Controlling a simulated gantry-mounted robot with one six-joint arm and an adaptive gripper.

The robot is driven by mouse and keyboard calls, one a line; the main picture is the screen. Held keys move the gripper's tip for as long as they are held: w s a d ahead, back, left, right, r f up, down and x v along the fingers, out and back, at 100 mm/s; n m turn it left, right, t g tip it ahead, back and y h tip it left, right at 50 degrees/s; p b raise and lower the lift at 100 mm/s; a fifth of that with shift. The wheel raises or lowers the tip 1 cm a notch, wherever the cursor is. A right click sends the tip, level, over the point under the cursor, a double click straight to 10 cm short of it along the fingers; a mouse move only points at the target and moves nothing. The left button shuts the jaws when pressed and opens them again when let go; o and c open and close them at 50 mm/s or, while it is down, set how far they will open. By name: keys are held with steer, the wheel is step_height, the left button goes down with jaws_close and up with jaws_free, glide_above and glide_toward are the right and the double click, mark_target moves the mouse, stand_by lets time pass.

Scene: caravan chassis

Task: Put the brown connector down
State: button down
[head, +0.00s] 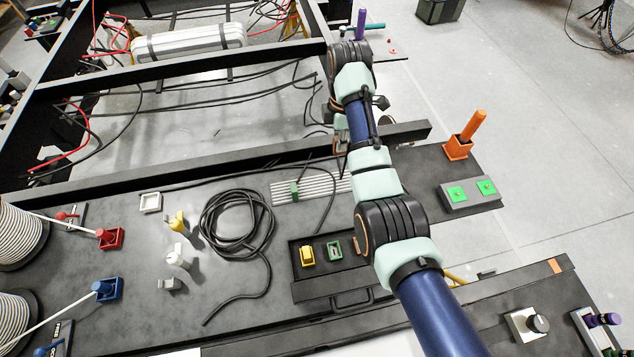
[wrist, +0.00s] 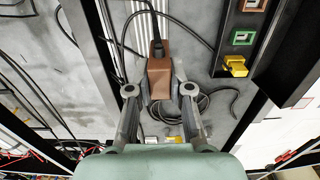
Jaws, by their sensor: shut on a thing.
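The brown connector (wrist: 159,78) is between the fingers of my gripper (wrist: 161,92) in the wrist view, with a dark cable leaving its far end. My gripper is shut on it. The connector appears held above the grey work surface, though its exact height is hard to tell. In the head view my arm hides most of the gripper and connector.
A black tray (head: 328,290) holds a yellow connector (head: 307,256), a green frame (head: 334,251) and a brown frame (wrist: 254,5). A coiled black cable (head: 236,222) lies left of it. Parallel grey strips (head: 312,190) lie behind the tray. A dark beam (head: 240,155) runs behind.

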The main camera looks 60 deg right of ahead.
steer(key=shift+f, duration=0.1)
step_height(320, 180, down, 20)
steer(key=b, duration=0.6)
steer(key=shift+s+d, duration=0.1)
steer(key=shift+f+b, duration=0.1)
steer(key=shift+b, duration=0.3)
steer(key=c, duration=1.1)
jaws_free()
steer(key=shift+o, duration=0.2)
step_height(320, 180, up, 12)
steer(key=p, duration=0.4)
steer(key=shift+r+p, duration=0.2)
steer(key=shift+p, duration=0.15)
